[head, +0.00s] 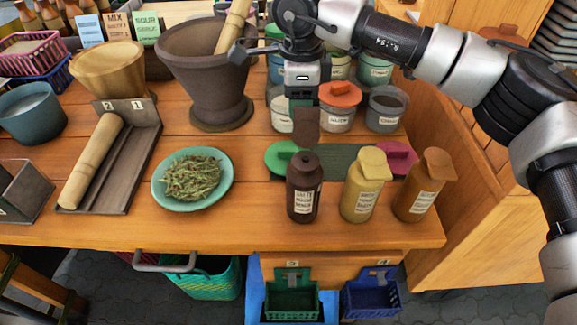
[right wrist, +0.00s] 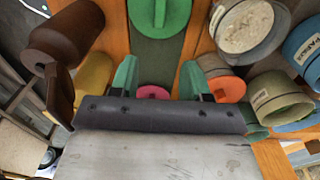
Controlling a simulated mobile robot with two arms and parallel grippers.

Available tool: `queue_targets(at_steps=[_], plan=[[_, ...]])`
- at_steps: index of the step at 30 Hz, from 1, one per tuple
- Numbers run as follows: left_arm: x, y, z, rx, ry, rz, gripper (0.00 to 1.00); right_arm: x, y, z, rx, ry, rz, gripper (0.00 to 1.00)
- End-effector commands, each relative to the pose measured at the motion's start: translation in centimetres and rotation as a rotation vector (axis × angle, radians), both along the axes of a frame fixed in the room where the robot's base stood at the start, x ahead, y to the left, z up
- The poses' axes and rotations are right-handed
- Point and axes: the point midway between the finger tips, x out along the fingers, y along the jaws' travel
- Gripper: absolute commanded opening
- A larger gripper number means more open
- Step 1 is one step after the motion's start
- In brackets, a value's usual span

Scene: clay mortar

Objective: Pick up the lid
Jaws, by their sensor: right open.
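A green round lid (head: 284,157) lies at the left end of a dark green mat (head: 333,161), behind the dark brown bottle. A pink lid (head: 396,157) lies at the mat's right end. An orange lid (head: 340,94) sits on a jar behind. My right gripper (head: 304,108) hangs above the mat's left part, near the green lid. In the right wrist view its green fingers (right wrist: 157,74) are apart with nothing gripped. The green lid (right wrist: 160,12) shows at the top there, the pink lid (right wrist: 153,92) low between the fingers. My left gripper is not in view.
Dark brown (head: 304,190), yellow (head: 364,186) and orange-brown (head: 424,187) bottles stand along the front edge. Several jars stand behind the mat. A large mortar (head: 207,75) is back left, and a teal plate (head: 164,201) of herbs lies left.

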Motion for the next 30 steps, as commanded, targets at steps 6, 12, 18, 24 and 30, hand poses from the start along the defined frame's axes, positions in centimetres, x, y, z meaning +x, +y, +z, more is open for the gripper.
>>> queue_targets(at_steps=[6, 12, 18, 24, 30], plan=[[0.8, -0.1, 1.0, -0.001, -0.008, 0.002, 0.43, 0.0, 0.0, -1.5, -0.001, 0.001, 0.0, 0.47], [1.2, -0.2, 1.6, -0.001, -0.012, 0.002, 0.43, 0.0, 0.0, -4.6, -0.001, 0.003, -0.001, 0.47], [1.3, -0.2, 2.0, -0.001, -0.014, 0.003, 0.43, -0.1, 0.0, -6.5, 0.0, 0.001, 0.0, 0.47], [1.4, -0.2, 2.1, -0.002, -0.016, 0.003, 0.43, -0.3, -0.1, -8.8, -0.001, 0.003, 0.0, 0.47], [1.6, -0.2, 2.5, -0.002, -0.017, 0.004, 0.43, -0.3, -0.1, -11.3, 0.0, 0.001, 0.0, 0.47]])
